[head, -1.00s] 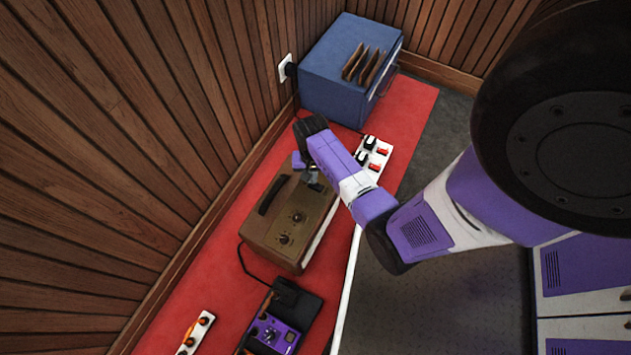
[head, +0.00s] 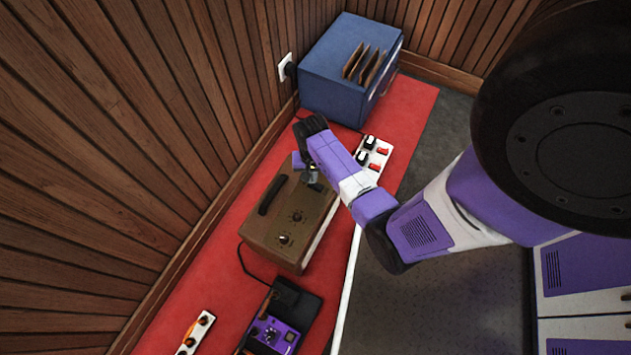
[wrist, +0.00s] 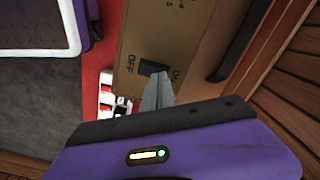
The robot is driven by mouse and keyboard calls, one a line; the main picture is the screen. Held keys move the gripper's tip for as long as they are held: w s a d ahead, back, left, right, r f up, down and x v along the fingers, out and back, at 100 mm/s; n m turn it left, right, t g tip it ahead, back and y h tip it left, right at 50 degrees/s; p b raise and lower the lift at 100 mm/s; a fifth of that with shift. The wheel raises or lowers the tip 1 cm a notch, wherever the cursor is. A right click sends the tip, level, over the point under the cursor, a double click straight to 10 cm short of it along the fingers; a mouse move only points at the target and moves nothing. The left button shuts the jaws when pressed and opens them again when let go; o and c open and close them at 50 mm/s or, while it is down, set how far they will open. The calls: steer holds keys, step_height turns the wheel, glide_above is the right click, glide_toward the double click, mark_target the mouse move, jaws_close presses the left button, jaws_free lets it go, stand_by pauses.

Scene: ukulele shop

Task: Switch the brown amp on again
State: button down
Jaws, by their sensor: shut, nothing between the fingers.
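The brown amp (head: 310,228) stands on the red carpet, with a dark handle (head: 277,194) and round knobs on its top panel. In the wrist view its tan panel (wrist: 155,35) carries a black switch (wrist: 151,68) between the labels OFF and ON. My gripper (wrist: 158,76) is shut and empty, its tips at the edge of the switch on the ON side. I cannot tell whether they touch it. The tips cover part of the switch, and which way it is set is unclear. In the head view my gripper is over the amp's far end.
A blue cabinet (head: 345,75) stands at the back by a wall socket (head: 286,68). A white power strip (head: 373,155) with red and black switches lies beyond my wrist. A purple pedal (head: 270,335) and another white strip (head: 197,333) lie nearer. The wooden wall is left.

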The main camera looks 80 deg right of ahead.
steer(key=shift+f+b, duration=0.45)
steer(key=shift+f, duration=0.35)
steer(key=shift+r, duration=0.2)
step_height(320, 180, up, 7)
steer(key=p, duration=0.7)
steer(key=shift+f+p, duration=0.1)
steer(key=shift+p, duration=0.3)
stand_by(0.5)
